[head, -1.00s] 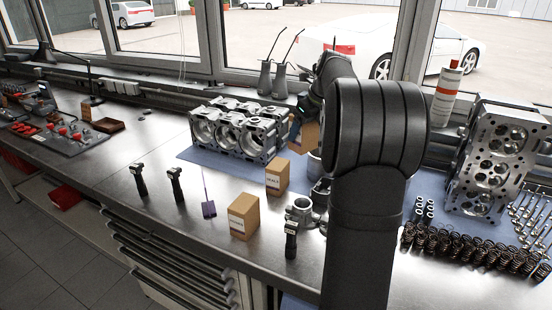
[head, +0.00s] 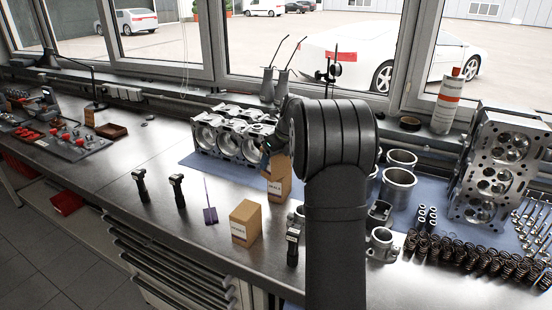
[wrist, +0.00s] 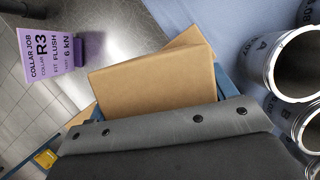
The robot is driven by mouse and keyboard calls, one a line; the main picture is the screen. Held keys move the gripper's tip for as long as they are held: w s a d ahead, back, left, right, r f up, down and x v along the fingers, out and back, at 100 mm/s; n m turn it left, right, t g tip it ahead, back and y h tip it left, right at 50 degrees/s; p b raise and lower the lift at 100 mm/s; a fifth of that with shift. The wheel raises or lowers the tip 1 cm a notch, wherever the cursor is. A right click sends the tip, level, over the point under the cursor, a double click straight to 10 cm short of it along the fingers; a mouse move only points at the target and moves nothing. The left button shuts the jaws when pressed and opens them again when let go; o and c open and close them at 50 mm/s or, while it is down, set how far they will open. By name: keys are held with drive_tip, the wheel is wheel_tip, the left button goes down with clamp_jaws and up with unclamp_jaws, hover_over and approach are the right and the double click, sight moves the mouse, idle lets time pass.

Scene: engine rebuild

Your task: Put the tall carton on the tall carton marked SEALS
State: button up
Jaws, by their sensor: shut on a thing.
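My gripper (head: 272,154) is shut on a tan tall carton (head: 282,166). In the wrist view the held carton (wrist: 150,82) fills the space between the blue fingers (wrist: 155,98). The tall carton marked SEALS (head: 275,189) stands on the bench directly below it in the head view. In the wrist view, part of a carton (wrist: 190,40) shows behind the held one, turned at an angle to it; most of it is hidden. The held carton overlaps the SEALS carton's top in the head view; I cannot tell whether they touch.
Another labelled carton (head: 245,222) stands in front on the bench. A purple card stand (head: 210,214) is to its left. An engine block (head: 232,135) sits behind on the blue mat, and metal cylinders (head: 398,186) stand to the right. Dark upright tools (head: 178,190) stand left.

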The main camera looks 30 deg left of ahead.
drive_tip(key=o, duration=1.2)
drive_tip(key=shift+f, duration=0.1)
drive_tip(key=shift+c, duration=0.2)
drive_tip(key=v, duration=1.2)
drive_tip(key=shift+r, duration=0.2)
drive_tip(key=shift+f, duration=0.1)
